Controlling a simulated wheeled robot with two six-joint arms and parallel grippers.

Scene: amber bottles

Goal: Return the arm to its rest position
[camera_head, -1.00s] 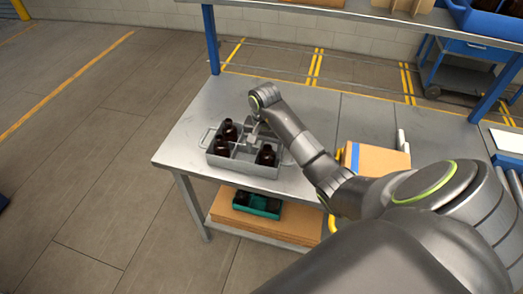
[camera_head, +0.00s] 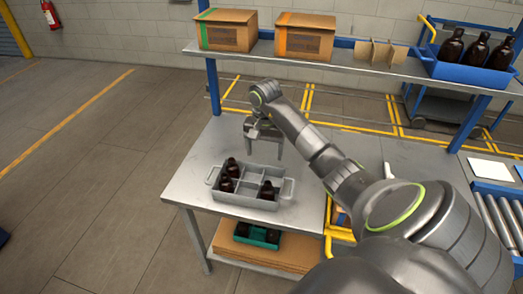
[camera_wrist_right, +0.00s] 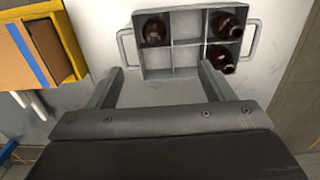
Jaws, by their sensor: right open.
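My right gripper (camera_head: 264,150) is open and empty above the back part of the grey divided crate (camera_head: 245,202) on the metal table. In the right wrist view its two fingers (camera_wrist_right: 160,85) spread apart below the crate (camera_wrist_right: 172,73). Three dark amber bottles stand in the crate: two at the left, one behind the other (camera_head: 232,168) (camera_head: 225,184), and one at the front right (camera_head: 268,190). The other compartments that show are empty. The gripper touches no bottle. My left gripper is not in view.
A shelf (camera_head: 350,66) above the table's back holds two cardboard boxes (camera_head: 226,30) (camera_head: 305,36), a cardboard divider (camera_head: 382,54) and a blue bin (camera_head: 470,70) of amber bottles. A teal tray (camera_head: 257,236) lies below the tabletop. Bare tabletop (camera_head: 200,150) shows left of the gripper.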

